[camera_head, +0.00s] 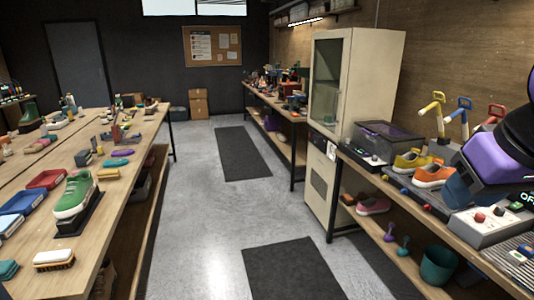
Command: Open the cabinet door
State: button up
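A tall cream cabinet (373,82) stands right of the middle, against the wooden wall. Its upper door (326,82) has a cream frame and a glass pane and faces the aisle on the left. The door looks shut. Below it is a small control panel (322,146), and under that a lower cream panel (319,186) with a darker inset. I cannot make out a handle clearly. My gripper's fingertips do not show. A large black and purple form at the right edge is cut off, and I cannot tell if it is my arm.
A right workbench (398,190) with sneakers, a dark clear-topped box (385,140) and tools adjoins the cabinet's near side. A long left table (110,215) holds a green sneaker (75,194) and brushes. The grey floor aisle (205,215) between them is clear, with dark flat mats (292,270).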

aim_at(346, 33)
jog(key=i, duration=1.75)
jog(key=i+z, duration=0.1)
jog(key=i, duration=0.45)
jog(key=i+j+z, duration=0.1)
jog(key=i, duration=0.5)
jog(key=i+j+z, duration=0.1)
jog(key=i, duration=0.45)
